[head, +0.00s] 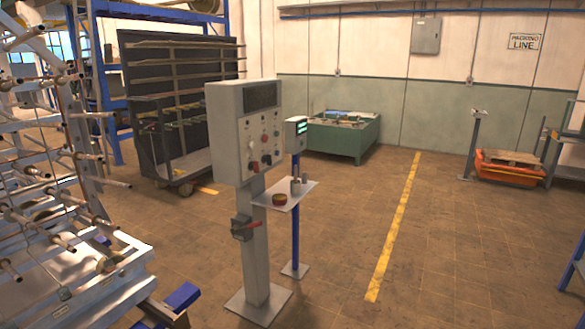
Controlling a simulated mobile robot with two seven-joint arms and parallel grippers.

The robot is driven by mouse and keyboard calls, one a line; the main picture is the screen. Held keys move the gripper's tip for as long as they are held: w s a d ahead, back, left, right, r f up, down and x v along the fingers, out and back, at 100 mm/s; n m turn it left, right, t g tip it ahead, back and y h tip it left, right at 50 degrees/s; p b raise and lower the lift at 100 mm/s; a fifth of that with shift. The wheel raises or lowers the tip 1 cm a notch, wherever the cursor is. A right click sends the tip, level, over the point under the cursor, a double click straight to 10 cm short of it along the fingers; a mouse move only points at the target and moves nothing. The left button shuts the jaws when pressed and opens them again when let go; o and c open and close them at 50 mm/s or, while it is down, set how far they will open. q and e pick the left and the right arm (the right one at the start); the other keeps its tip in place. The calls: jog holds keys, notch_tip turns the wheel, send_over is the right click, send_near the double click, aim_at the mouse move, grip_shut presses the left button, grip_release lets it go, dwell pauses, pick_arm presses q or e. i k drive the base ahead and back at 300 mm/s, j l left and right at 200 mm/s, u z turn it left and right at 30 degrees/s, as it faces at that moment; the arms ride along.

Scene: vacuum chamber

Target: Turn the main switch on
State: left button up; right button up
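A grey control panel (245,130) stands on a grey pedestal (256,265) left of the middle. Its face carries several knobs and buttons, including red ones, below a dark display. Neither of my grippers shows in the head view.
A metal rack machine (60,200) fills the left side. A small tray (286,197) with several items and a small display (297,132) stand on a blue post beside the pedestal. A green bin (342,139) stands behind.

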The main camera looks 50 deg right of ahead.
aim_at(255, 166)
jog(key=z, duration=1.45)
jog(key=i+l, duration=0.35)
jog(key=i, duration=0.25)
jog(key=i+l+u, duration=0.1)
jog(key=i+l, duration=0.25)
jog(key=i, duration=0.25)
jog(key=i+l, duration=0.4)
jog(key=i, duration=0.2)
jog(key=i+l, duration=0.4)
jog(key=i, duration=0.2)
jog(key=i+u, duration=0.05)
